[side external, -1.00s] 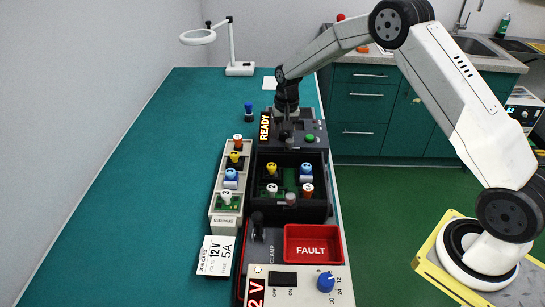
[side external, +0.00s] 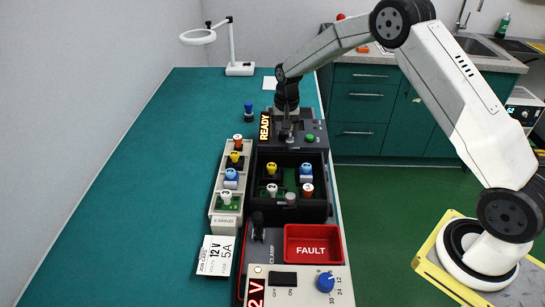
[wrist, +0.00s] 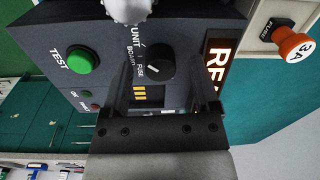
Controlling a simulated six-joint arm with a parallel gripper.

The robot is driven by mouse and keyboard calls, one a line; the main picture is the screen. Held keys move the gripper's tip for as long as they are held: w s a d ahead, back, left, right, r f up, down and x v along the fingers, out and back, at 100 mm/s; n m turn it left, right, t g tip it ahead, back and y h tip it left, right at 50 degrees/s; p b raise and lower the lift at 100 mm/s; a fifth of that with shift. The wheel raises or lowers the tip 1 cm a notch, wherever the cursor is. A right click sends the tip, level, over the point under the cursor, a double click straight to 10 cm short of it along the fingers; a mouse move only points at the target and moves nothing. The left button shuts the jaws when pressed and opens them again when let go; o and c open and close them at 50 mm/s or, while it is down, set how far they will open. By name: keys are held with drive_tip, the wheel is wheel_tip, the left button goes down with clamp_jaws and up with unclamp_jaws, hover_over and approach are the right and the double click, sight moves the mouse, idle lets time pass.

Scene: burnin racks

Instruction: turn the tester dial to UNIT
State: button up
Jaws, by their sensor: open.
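The tester (side external: 313,153) is a dark box with a lit READY sign (side external: 265,127). In the wrist view its dial (wrist: 158,62) is a round black knob with a small white mark. The labels UNIT (wrist: 137,36), BOARD and FUSE run along the dial's left side, and the mark appears to face FUSE. My gripper (wrist: 160,80) is open, with one finger on each side of the dial in the picture; contact cannot be told. In the side view my gripper (side external: 288,128) is over the tester and hides the dial.
The green TEST button (wrist: 82,60) is left of the dial. A pale ribbed knob (wrist: 127,10) is above it. A black rack (side external: 261,212) with coloured plugs stands in front of the tester, near a red FAULT bin (side external: 313,231). The bench (side external: 150,160) is clear on the left.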

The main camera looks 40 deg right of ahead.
sight(285, 132)
drive_tip(key=shift+s+d+r, duration=0.1)
drive_tip(key=shift+d+r, duration=0.05)
drive_tip(key=shift+r, duration=3.6)
drive_tip(key=s+a+n+t, duration=0.1)
drive_tip(key=s+a+n, duration=0.2)
drive_tip(key=s, duration=1)
drive_tip(key=s+a+n+t, duration=0.1)
drive_tip(key=s+a+n, duration=0.3)
drive_tip(key=s, duration=0.9)
drive_tip(key=shift+a+f, duration=0.15)
drive_tip(key=shift+f, duration=0.2)
